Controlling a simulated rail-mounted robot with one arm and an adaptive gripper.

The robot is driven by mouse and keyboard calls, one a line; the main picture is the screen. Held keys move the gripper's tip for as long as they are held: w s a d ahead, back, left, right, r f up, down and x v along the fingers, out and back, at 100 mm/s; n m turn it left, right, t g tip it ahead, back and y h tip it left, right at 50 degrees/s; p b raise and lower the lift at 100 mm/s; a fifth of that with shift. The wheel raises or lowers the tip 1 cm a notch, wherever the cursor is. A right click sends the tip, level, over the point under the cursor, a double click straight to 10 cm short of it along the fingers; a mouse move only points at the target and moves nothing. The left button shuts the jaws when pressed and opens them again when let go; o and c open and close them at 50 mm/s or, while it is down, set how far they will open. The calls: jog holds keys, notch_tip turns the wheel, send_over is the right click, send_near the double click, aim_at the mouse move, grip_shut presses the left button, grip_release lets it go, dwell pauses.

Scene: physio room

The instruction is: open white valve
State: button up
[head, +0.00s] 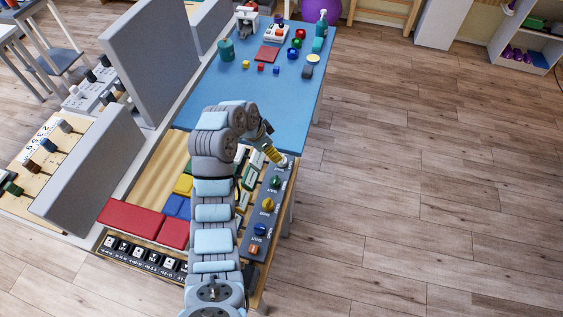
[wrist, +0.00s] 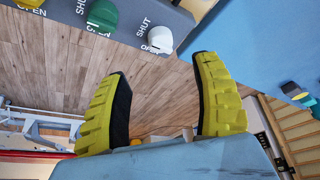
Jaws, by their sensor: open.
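The white valve (wrist: 159,39) is a round knob on a grey panel (head: 247,242). In the wrist view it is beyond my fingertips, near the top middle, with the labels SHUT and OPEN beside it. Which label it points to I cannot tell. In the head view the white valve (head: 284,160) is at the far end of the panel, partly hidden by my gripper (head: 275,157). My gripper also shows in the wrist view (wrist: 161,68), its yellow, black-padded fingers spread wide with nothing between them. The fingers look apart from the valve.
A green valve (head: 275,182), a yellow valve (head: 267,205), a blue valve (head: 260,229) and an orange one (head: 254,249) line the same panel. A blue tabletop (head: 262,95) with several small objects lies beyond. The floor on the right is clear.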

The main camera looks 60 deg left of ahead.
jog(key=x, duration=1)
jog(key=shift+a+f, duration=0.1)
grip_shut()
